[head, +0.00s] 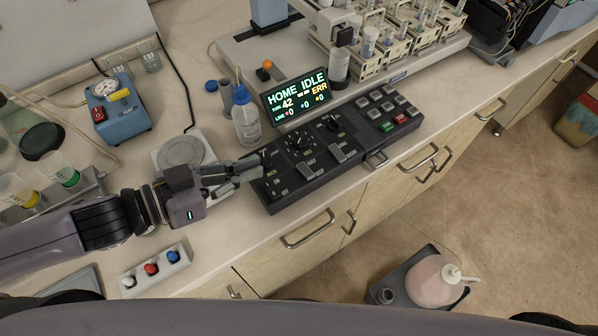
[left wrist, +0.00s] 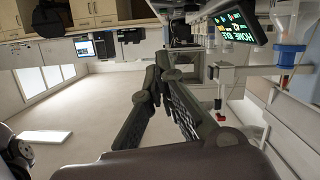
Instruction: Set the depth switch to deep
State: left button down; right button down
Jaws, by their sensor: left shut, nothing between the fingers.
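The black control panel (head: 318,172) lies along the front of the bench. It carries small toggle switches at its left end, dark knobs (head: 299,142) and grey slide-like blocks (head: 307,169). The labels are too small to read, so I cannot tell which switch is the depth switch or how it is set. My left gripper (head: 256,167) is shut and empty, its fingertips at the panel's left end, hiding part of the switches there. I cannot tell whether they touch. In the left wrist view the shut fingers (left wrist: 158,78) point away from the camera. My right gripper is not in view.
A display (head: 296,97) reading HOME IDLE stands behind the panel. A wash bottle (head: 245,118) stands close behind my left fingers. A round-topped plate device (head: 183,152), a blue device (head: 119,110) and a box with three coloured knobs (head: 154,269) are on the left.

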pick_arm(q)
jog(key=shift+w+d, duration=0.1)
jog(key=shift+d, duration=0.05)
dwell(0.3)
jog(key=p, duration=0.3)
send_over(305, 171)
jog(key=s+a, duration=0.1)
notch_tip(305, 171, down, 2)
jog(key=shift+s+a+f, duration=0.1)
jog(key=shift+s+a, duration=0.05)
jog(key=f, duration=0.3)
jog(key=shift+s+f+p, duration=0.25)
jog(key=shift+f+p, duration=0.05)
jog(key=shift+s+f, duration=0.1)
jog(key=shift+f, duration=0.2)
